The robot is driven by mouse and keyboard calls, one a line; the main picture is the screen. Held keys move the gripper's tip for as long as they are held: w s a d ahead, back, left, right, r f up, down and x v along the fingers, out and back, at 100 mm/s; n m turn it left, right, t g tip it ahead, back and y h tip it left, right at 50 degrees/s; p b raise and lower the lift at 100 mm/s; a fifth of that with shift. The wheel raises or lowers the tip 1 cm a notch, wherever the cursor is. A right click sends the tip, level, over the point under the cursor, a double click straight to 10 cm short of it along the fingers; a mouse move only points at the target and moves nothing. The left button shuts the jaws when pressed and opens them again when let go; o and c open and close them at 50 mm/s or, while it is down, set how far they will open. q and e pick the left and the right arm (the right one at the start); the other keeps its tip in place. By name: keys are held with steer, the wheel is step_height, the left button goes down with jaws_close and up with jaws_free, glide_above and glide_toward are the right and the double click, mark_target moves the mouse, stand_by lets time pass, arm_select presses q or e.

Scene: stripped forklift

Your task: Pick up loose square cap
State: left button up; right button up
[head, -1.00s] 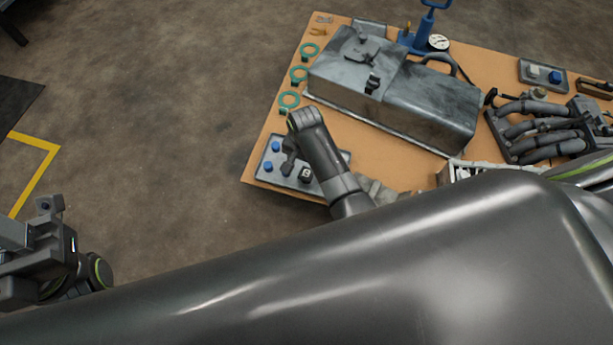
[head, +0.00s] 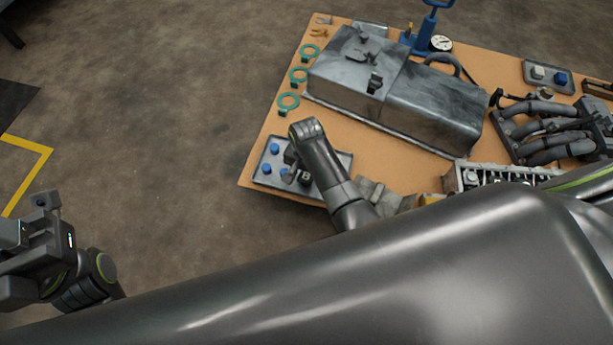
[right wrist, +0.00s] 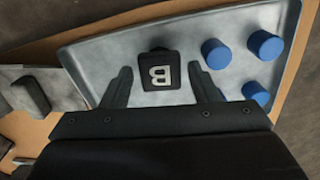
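My right gripper (right wrist: 159,84) is open, with one finger on each side of the cap and a gap to both. In the head view the right gripper (head: 290,168) is over the tray, largely hidden by its own wrist. My left gripper (head: 40,215) is at the lower left over the floor, apart from the table; its fingers are unclear.
Several blue round caps (right wrist: 215,53) lie on the tray right of the square cap. Green rings (head: 288,103) lie along the table's left edge. A large grey metal cover (head: 345,75) stands behind the tray. Bare wooden tabletop (head: 270,125) lies between them.

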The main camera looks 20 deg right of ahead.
steer(key=c, duration=0.8)
steer(key=shift+o, duration=0.2)
